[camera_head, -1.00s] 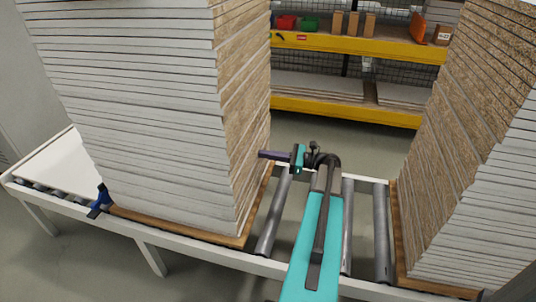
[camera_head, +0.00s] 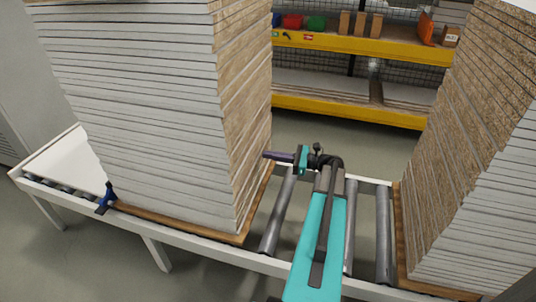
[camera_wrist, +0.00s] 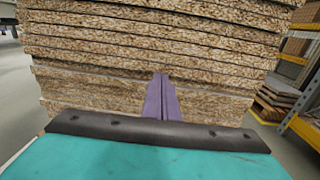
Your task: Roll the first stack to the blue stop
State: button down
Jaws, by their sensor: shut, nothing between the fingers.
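The first stack (camera_head: 150,120) is a tall pile of white-faced boards with chipboard edges, on a thin brown base board (camera_head: 185,224) on the roller conveyor. The blue stop (camera_head: 105,198) is on the conveyor's front rail, at the left end of the base board; whether they touch I cannot tell. My gripper (camera_head: 267,155) is right of the stack, with its tip at the chipboard side. In the wrist view its purple fingers (camera_wrist: 158,97) are shut together, holding nothing, pointing at the lower boards (camera_wrist: 95,85). They look to be at or against them; exact contact is unclear.
A second tall stack (camera_head: 475,160) stands on the conveyor at the right. Bare rollers (camera_head: 382,230) lie between the stacks. A white surface (camera_head: 62,160) extends left of the first stack. Yellow shelving (camera_head: 350,110) stands behind. The conveyor's front rail (camera_head: 200,242) runs along the near side.

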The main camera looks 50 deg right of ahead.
jog(key=p+v, duration=0.1)
jog(key=v, duration=1.1)
jog(key=shift+d, duration=0.1)
